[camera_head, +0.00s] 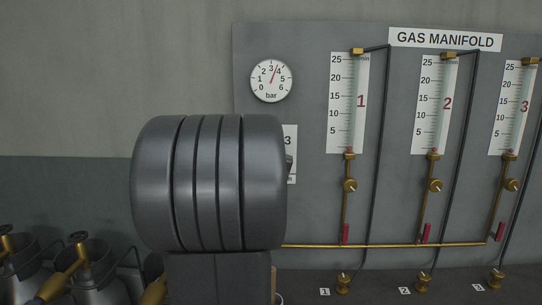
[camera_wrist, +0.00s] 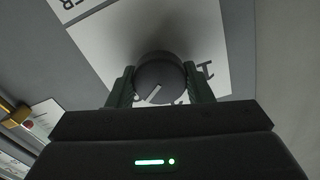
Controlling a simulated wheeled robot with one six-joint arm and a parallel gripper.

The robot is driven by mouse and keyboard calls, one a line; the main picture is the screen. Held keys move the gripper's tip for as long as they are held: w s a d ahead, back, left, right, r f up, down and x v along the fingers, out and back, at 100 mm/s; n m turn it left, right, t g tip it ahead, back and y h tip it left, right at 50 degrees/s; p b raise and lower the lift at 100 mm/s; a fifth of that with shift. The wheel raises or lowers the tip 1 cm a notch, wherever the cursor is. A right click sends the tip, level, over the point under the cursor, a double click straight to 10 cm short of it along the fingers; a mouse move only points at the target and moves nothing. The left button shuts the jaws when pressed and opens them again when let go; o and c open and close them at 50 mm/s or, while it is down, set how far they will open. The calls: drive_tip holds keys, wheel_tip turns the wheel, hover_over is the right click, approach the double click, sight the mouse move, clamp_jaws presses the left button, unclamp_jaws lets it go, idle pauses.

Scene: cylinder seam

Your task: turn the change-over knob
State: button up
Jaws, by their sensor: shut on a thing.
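The change-over knob (camera_wrist: 160,75) is a dark round knob with a light pointer line, on a white label plate (camera_wrist: 110,40) in the wrist view. My gripper (camera_wrist: 160,88) has one green-tinted finger on each side of the knob and is shut on it. Part of the plate's lettering is hidden behind the knob and fingers. In the head view my arm covers most of the label plate (camera_head: 291,140), where a "3" shows. A small dark piece shows at the arm's right edge there; I cannot tell whether it is knob or finger.
The grey gas manifold panel (camera_head: 300,45) carries a round gauge (camera_head: 271,81) reading between 3 and 4 bar. To the right are flow tubes (camera_head: 347,105), brass valves (camera_head: 349,185) and a brass pipe (camera_head: 400,245). Gas cylinders (camera_head: 95,275) stand at lower left.

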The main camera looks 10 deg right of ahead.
drive_tip(key=shift+m, duration=0.6)
drive_tip(key=o, duration=1)
drive_tip(key=s+a+p, duration=0.1)
drive_tip(key=s+a, duration=0.1)
drive_tip(key=s, duration=1.1)
drive_tip(key=shift+s+a, duration=0.3)
drive_tip(key=shift+a, duration=0.1)
drive_tip(key=shift+w, duration=0.15)
